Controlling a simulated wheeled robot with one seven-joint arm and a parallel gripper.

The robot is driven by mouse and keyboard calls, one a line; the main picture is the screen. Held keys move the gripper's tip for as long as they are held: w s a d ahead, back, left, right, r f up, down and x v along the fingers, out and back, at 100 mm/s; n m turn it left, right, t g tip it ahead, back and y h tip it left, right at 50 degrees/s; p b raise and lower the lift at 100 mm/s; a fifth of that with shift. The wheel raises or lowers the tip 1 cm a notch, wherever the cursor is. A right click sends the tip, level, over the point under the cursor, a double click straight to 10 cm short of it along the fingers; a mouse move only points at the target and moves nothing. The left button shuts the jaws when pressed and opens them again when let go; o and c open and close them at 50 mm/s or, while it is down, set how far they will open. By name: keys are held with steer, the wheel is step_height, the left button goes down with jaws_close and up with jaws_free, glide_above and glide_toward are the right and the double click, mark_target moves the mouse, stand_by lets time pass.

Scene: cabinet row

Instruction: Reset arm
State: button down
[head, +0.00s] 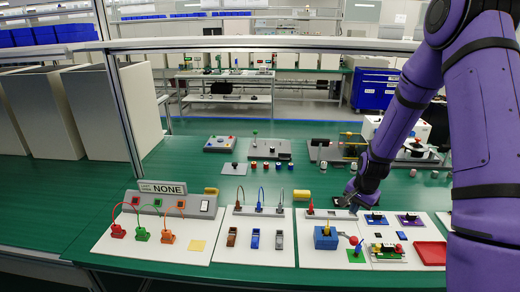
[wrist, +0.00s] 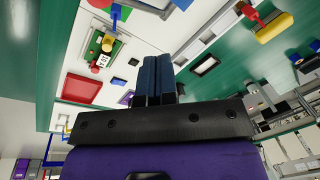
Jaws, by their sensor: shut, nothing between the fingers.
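My gripper (head: 349,203) is at the end of my purple arm, low over the back part of the white boards on the green bench, right of the middle in the head view. In the wrist view its two dark fingers (wrist: 156,75) are together, with nothing between them. A grey strip with a dark rectangular opening (head: 342,202) lies close to the fingertips. I cannot tell whether the fingers touch it.
A blue block (head: 325,239), a red tray (head: 430,253) and a green board part (head: 387,252) lie near my gripper. A shelf edge (head: 250,46) runs above the bench.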

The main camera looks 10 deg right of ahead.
steer(key=s+a+r+n+t, duration=0.1)
steer(key=s+a+r+n, duration=0.25)
steer(key=r, duration=0.85)
steer(key=s+a+r+n+t, duration=0.15)
steer(key=s+a+r, duration=0.25)
steer(key=r, duration=0.8)
steer(key=s+a+r+n, duration=0.3)
steer(key=s+r, duration=0.3)
steer(key=s, duration=0.4)
steer(key=s+a+r+n, duration=0.3)
steer(key=s+r, duration=0.3)
steer(key=s, duration=0.4)
steer(key=shift+a+t, duration=0.2)
steer(key=shift+t, duration=0.25)
steer(key=shift+w, duration=0.1)
